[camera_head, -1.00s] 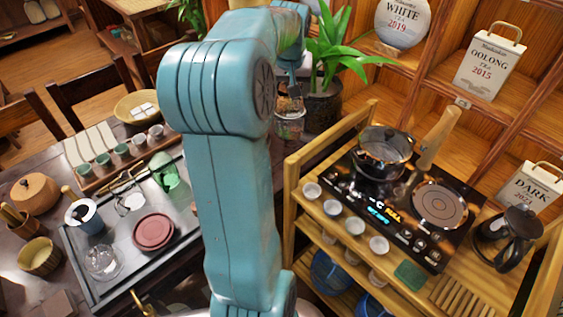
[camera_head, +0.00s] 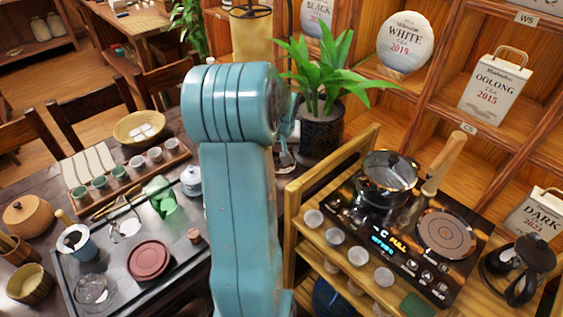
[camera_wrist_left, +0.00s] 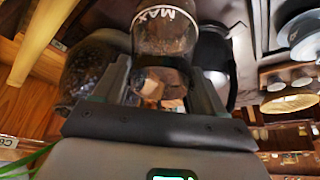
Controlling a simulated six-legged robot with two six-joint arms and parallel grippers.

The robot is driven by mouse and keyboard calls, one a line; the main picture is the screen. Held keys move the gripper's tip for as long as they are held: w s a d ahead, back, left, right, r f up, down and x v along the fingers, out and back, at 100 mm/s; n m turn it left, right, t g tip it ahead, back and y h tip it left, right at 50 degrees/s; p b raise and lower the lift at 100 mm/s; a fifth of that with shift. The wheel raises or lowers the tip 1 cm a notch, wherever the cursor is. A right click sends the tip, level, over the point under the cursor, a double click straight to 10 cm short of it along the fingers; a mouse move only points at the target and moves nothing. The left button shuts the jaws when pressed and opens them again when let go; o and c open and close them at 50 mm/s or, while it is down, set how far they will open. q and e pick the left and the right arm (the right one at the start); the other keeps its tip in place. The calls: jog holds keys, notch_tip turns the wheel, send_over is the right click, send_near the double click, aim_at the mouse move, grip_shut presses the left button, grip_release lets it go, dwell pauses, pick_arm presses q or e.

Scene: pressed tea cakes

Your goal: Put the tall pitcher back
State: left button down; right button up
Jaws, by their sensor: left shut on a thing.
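The tall pitcher (camera_wrist_left: 165,35) is clear glass with a MAX mark near one end. In the left wrist view it lies between the two fingers of my left gripper (camera_wrist_left: 160,88), which is shut on it. In the head view my teal left arm covers most of the gripper. Only a small glassy part of the pitcher (camera_head: 285,162) shows at the arm's right edge, by the plant pot. Whether its base touches the table I cannot tell.
A dark potted plant (camera_head: 321,135) stands close to the right. The wooden cart (camera_head: 291,205) carries a kettle (camera_head: 387,175), hot plate and small cups. A tea tray (camera_head: 115,262) with a red-brown round dish (camera_head: 148,260) and a white lidded jar (camera_head: 191,180) lies left of my arm.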

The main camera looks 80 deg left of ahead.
pick_arm(q)
jog(key=shift+a+f, duration=0.1)
jog(key=shift+f, duration=2.95)
jog(key=shift+f+b, duration=0.2)
jog(key=shift+b, duration=0.15)
jog(key=shift+c, duration=0.3)
grip_release()
jog(key=shift+r, duration=0.3)
jog(key=v, duration=1.1)
jog(key=shift+d+r, duration=0.25)
jog(key=shift+r, duration=0.05)
